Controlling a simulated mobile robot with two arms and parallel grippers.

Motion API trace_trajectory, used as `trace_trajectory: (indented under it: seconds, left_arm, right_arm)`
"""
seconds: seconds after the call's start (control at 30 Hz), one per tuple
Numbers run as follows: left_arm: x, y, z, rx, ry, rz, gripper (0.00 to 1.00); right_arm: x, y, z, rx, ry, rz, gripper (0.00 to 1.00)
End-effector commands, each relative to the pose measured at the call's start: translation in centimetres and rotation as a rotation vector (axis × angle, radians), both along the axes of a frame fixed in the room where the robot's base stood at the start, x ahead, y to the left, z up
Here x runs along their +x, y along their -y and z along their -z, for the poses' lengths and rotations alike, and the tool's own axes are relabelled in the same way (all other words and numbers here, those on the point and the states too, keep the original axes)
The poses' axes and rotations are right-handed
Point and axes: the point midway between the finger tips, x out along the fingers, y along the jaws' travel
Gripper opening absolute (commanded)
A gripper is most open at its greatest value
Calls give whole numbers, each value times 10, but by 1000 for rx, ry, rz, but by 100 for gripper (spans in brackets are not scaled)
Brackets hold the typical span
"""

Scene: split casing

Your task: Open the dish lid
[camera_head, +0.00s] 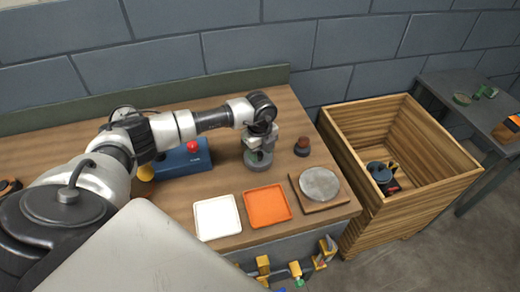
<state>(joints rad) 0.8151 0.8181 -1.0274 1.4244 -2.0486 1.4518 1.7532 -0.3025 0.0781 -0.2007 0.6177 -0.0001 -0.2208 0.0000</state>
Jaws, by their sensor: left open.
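My left gripper (260,141) points down, open, over a round grey-green piece (258,160) on the wooden workbench. The gripper hides the top of this piece, and I cannot tell whether the fingers touch it. The piece may be the dish with its lid, but the view is too small to be sure. A flat round grey disc (319,183) lies on a square wooden board (339,202) to the right. My right gripper is not in view.
A white tray (217,217) and an orange tray (267,206) lie in front. A blue box (184,163) with a red knob stands left, and a small dark red-topped piece (302,146) right. A wooden crate (440,189) holding loose items stands beside the workbench (290,104).

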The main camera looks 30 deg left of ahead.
Motion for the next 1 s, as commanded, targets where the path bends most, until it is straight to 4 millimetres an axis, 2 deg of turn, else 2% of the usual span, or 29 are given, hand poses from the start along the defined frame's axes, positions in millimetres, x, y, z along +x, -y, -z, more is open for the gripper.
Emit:
trace_trajectory:
  seconds: [0.3,0.6,0.63,1.0]
  left_arm:
    - [0,0,3,-1,1,1,49]
    - [0,0,3,-1,1,1,3]
    - [0,0,3,-1,1,1,0]
    - [0,-1,0,-18,-14,-1,0]
  right_arm:
    - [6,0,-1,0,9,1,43]
    - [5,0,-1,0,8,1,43]
    - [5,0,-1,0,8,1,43]
    - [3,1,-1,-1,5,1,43]
